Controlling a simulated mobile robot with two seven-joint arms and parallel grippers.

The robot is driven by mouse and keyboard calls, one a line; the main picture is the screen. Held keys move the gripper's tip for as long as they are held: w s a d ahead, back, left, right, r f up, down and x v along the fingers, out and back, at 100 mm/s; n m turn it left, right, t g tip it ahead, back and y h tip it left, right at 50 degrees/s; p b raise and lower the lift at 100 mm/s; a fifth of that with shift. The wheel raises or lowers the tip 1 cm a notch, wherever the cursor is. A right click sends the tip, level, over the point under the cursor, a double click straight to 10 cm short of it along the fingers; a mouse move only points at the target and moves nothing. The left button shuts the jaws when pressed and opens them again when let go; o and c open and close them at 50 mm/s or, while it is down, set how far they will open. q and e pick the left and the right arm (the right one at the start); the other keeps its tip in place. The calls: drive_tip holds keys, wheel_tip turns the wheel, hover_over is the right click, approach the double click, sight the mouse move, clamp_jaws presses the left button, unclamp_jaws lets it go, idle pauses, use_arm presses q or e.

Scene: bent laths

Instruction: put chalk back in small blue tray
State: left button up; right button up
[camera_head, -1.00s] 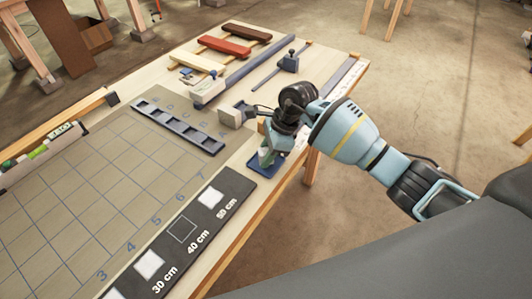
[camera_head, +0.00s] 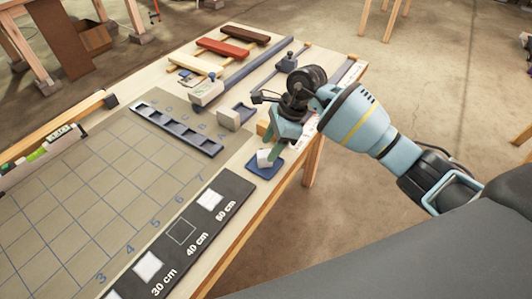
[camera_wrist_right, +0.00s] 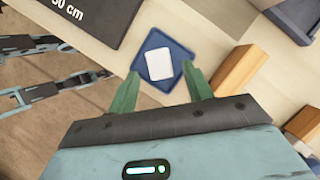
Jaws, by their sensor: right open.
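The chalk, a small white block (camera_head: 264,158), lies in the small blue tray (camera_head: 266,172) near the table's right edge. In the right wrist view the chalk (camera_wrist_right: 159,64) rests flat inside the blue tray (camera_wrist_right: 184,51), with blue showing around it. My right gripper (camera_head: 277,150) is just above the tray, partly overlapping it in the head view. Its two green fingers (camera_wrist_right: 161,84) are spread apart and empty, clear of the chalk in the wrist view. My left gripper is in neither current view.
An orange wooden block (camera_wrist_right: 240,70) stands right beside the tray. A dark slotted rack (camera_head: 178,127), a pale block (camera_head: 228,119) and a black strip with length labels (camera_head: 195,228) are nearby. Colored laths (camera_head: 223,47) lie at the back. The gridded board is mostly clear.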

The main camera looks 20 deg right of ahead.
drive_tip(key=v, duration=0.7)
drive_tip(key=shift+r, duration=0.1)
